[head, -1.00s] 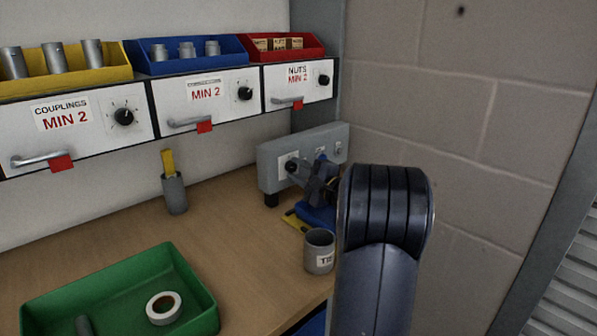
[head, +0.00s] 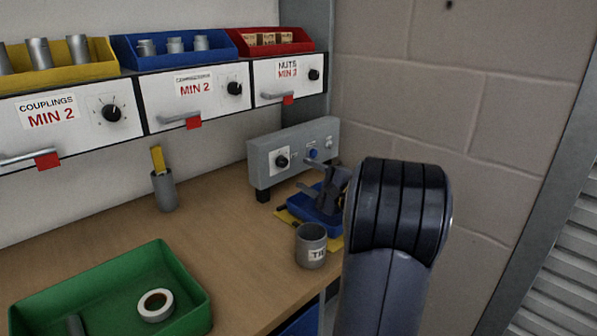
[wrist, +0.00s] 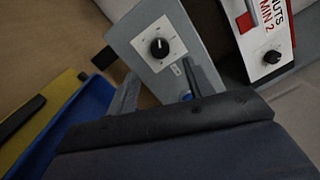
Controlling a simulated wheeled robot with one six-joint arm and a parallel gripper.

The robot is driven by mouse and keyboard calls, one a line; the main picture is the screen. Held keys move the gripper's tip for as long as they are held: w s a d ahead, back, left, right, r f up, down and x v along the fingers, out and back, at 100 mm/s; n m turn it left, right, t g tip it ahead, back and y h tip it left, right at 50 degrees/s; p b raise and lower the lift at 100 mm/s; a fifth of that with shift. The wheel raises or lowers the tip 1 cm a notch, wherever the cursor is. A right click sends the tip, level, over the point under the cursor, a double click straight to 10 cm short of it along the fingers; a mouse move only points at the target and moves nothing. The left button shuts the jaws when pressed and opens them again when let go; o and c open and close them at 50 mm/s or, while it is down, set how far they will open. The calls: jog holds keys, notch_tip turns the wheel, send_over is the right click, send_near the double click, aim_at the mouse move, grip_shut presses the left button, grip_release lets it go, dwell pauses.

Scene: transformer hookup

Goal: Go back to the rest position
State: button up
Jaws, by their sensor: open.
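My gripper (head: 308,175) is open in front of the grey control box (head: 262,163) at the back right of the bench. It looks empty. Its two fingers also show in the wrist view (wrist: 160,92), apart, pointing toward the box (wrist: 190,30). The box has a black knob (head: 282,161) on a white plate and a blue button (head: 313,154). In the wrist view the knob (wrist: 159,47) is clear of the fingers, and the blue button is partly hidden by a finger. My arm covers the right side of the bench in the head view.
A grey labelled cup (head: 311,247) stands near the bench edge. A green tray (head: 190,283) holds a tape roll (head: 156,305). A grey holder (head: 165,192) stands behind. Drawers (head: 195,96) with coloured bins line the wall.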

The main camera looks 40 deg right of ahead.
aim_at(285, 164)
jog(key=shift+s, duration=0.3)
jog(key=x, duration=0.7)
jog(key=shift+w, duration=0.45)
jog(key=shift+s+n, duration=0.15)
jog(key=shift+n, duration=0.25)
